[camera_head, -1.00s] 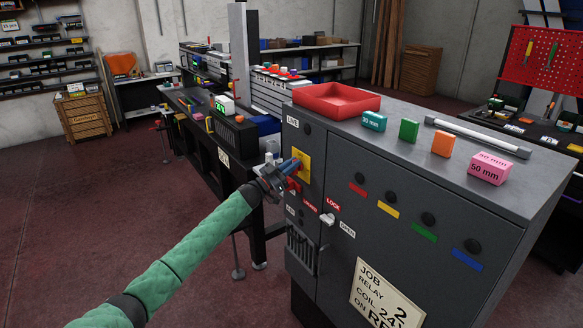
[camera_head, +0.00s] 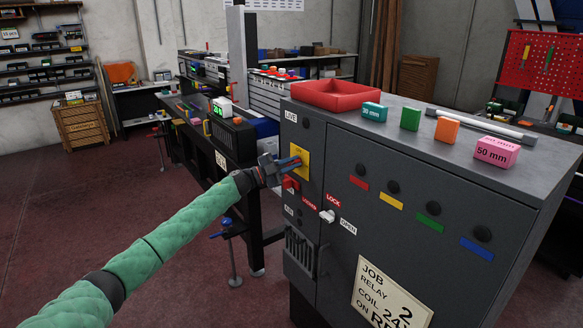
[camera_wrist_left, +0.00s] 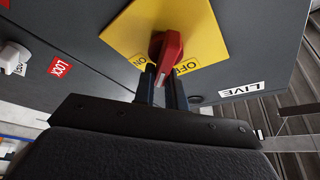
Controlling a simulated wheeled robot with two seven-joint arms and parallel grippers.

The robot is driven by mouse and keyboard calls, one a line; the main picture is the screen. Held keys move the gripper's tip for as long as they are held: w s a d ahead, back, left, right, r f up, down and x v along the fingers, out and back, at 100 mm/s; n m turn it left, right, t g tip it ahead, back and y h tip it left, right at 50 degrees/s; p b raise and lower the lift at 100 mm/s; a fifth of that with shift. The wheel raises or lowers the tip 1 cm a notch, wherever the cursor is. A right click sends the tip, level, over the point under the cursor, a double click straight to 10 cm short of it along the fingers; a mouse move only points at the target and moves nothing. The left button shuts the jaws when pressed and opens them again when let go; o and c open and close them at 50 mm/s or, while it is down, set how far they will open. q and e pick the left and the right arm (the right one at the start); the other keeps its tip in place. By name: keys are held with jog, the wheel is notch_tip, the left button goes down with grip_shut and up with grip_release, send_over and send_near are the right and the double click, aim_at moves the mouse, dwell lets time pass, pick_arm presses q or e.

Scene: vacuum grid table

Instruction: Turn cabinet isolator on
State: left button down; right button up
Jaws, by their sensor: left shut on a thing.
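The dark grey cabinet (camera_head: 335,160) carries a yellow isolator plate (camera_head: 302,151) on its narrow left face, below a LIVE label. The plate also shows in the left wrist view (camera_wrist_left: 205,22), with a red rotary handle (camera_wrist_left: 170,46) at its middle. The words ON and OFF are printed at the left and right of the handle there. The handle's white mark lies between the two words, closer to OFF. My left gripper (camera_head: 295,162) is at the plate; in the wrist view its dark fingers close on the handle from both sides. My right gripper is not in view.
Below the plate are a red part (camera_head: 290,184) and a white knob (camera_head: 327,216) near LOCK and OPEN labels. A red tray (camera_head: 335,96) and several coloured blocks stand on the cabinet top. A dark workbench (camera_head: 205,150) stands behind. The floor at left is clear.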

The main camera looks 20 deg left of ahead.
pick_arm(q)
jog(key=shift+f+m, duration=0.55)
jog(key=shift+m, duration=0.05)
jog(key=m+g+b, duration=0.1)
jog(key=m, duration=0.2)
jog(key=shift+g, duration=0.3)
jog(key=shift+m+g+y+b, duration=0.4)
jog(key=shift+m+y+b, duration=0.25)
jog(key=shift+m, duration=0.95)
jog(key=shift+a, duration=0.1)
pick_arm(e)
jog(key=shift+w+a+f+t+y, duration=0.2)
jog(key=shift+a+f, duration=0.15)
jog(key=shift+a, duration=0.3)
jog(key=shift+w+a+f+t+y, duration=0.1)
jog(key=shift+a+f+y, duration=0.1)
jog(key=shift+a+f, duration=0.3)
pick_arm(q)
jog(key=shift+m, duration=0.3)
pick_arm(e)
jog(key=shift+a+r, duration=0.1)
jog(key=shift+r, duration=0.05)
pick_arm(q)
jog(key=shift+r, duration=0.15)
